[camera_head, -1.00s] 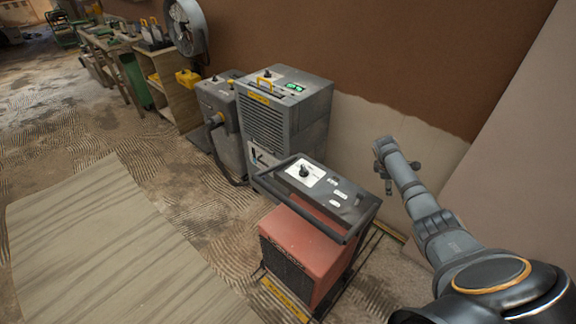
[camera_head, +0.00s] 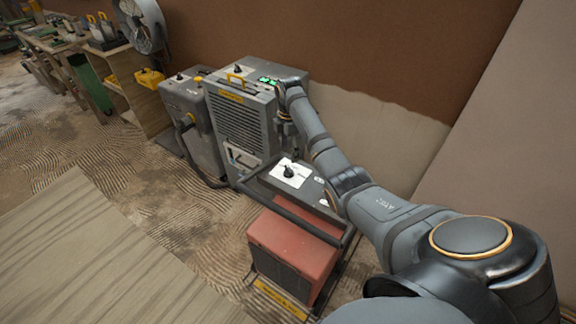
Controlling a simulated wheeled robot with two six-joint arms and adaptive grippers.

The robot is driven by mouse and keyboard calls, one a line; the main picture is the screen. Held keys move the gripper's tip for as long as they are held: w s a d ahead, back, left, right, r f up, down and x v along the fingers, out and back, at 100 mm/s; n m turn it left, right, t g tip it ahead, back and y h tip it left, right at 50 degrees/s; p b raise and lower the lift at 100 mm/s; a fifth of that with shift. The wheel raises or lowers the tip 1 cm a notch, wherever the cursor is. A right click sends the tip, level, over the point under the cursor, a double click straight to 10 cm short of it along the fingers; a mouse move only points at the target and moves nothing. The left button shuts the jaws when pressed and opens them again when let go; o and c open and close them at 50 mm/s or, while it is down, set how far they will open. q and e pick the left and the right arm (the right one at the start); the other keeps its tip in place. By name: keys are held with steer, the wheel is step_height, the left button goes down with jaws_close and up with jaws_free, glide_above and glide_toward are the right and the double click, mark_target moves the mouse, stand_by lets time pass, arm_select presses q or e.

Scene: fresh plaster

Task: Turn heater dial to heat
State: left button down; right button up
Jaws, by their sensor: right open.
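The heater (camera_head: 293,250) is a red box with a dark grey top panel and a tubular handle frame, standing on the floor at the picture's centre. Its dial (camera_head: 289,171) is a black knob on a white plate at the left of the top panel. My right gripper (camera_head: 284,122) is open and empty. In the picture it shows above and beyond the dial, in front of the grey dehumidifier, apart from the knob. My right forearm covers the right part of the heater's panel. My left gripper is not in view.
A grey dehumidifier (camera_head: 237,135) with a green display stands just behind the heater. A grey machine with a hose (camera_head: 184,115) is left of it. A workbench and fan (camera_head: 140,25) stand farther back. A plastered wall (camera_head: 390,140) closes the right side; the left floor is open.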

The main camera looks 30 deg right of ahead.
mark_target(288, 168)
step_height(288, 168, down, 9)
steer(key=shift+w+f, duration=0.1)
steer(key=shift+w, duration=0.05)
steer(key=c, duration=1.2)
steer(key=shift+o, duration=0.2)
